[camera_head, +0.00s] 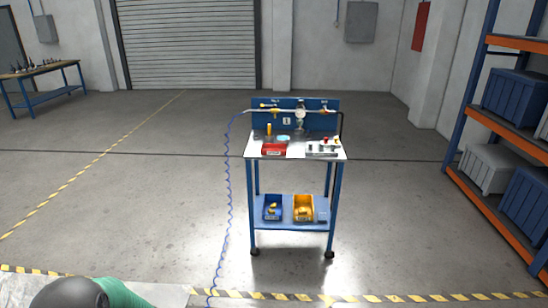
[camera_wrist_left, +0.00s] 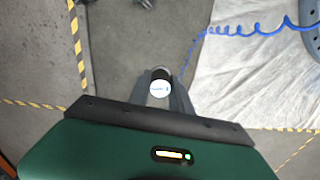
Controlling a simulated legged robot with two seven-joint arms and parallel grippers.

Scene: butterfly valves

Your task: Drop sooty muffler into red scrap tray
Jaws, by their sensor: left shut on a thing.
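In the head view, the red scrap tray (camera_head: 274,149) sits at the front left of the workbench top (camera_head: 296,152), far ahead of me. In the left wrist view, my left gripper (camera_wrist_left: 162,84) is shut on a small round piece (camera_wrist_left: 161,88) with a pale face, bluish marking and a darker upper rim. I cannot tell from its look whether this is the sooty muffler, and I cannot make out a muffler on the bench. The gripper is far from the tray. My right gripper is in neither view.
The bench carries a blue panel (camera_head: 320,121) with pipework and a grey holder (camera_head: 322,149). Its lower shelf has a blue bin (camera_head: 272,208) and a yellow bin (camera_head: 304,208). A coiled blue hose (camera_head: 228,190) hangs left. Shelving (camera_head: 515,45) stands right; floor between is clear.

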